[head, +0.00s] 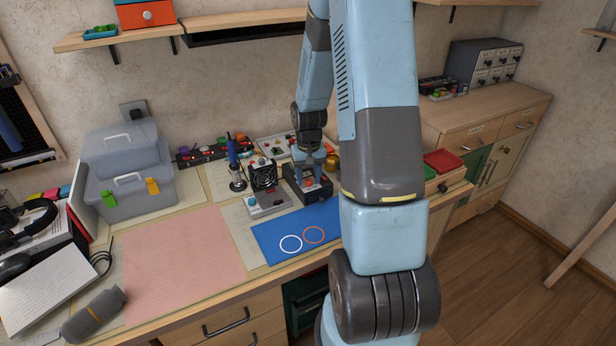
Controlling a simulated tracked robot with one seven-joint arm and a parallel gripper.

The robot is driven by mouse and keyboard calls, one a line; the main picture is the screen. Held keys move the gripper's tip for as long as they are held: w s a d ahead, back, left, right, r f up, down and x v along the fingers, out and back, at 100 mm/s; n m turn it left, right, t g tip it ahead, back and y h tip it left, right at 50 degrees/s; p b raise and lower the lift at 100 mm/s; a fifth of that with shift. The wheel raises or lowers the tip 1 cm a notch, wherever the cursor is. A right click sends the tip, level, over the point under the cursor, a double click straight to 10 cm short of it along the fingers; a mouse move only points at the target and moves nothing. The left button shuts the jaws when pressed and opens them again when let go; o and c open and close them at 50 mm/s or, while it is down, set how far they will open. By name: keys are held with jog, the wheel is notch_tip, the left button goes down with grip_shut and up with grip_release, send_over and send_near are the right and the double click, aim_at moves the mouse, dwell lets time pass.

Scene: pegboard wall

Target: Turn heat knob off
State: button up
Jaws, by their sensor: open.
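A dark box (314,194), which looks like a soldering station, stands at the back of the blue mat. A small reddish spot (309,182) on it may be the heat knob; its setting is too small to read. My gripper (309,177) points down right over this box, with its fingers open close to the spot. I cannot tell whether the fingers touch it or are around it. A blue soldering iron (234,158) stands upright in a holder left of the box.
A black fan (264,174) and a grey control box (268,203) stand close on the left. The blue mat (285,250) with two rings lies in front. Red and green trays (443,160) sit to the right, behind my arm. The pink sheet (182,262) is clear.

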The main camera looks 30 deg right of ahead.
aim_at(308, 180)
notch_tip(308, 180, up, 14)
jog(key=shift+f, duration=0.15)
dwell(0.6)
dwell(0.4)
jog(key=s+a+r+n+t, duration=0.1)
jog(key=s+a+r, duration=0.35)
jog(key=r, duration=0.25)
jog(key=s+a+r+t, duration=0.2)
jog(key=s+a+r, duration=0.1)
jog(key=s+r, duration=0.25)
jog(key=s+a+r+n+t, duration=0.1)
jog(key=s+a+r, duration=0.1)
jog(key=s, duration=0.4)
jog(key=s+a+r+t, duration=0.1)
jog(key=s+a+r, duration=0.2)
jog(key=s, duration=0.4)
jog(key=shift+r+n+t, duration=0.3)
jog(key=shift+r+n, duration=0.1)
jog(key=shift+r, duration=0.35)
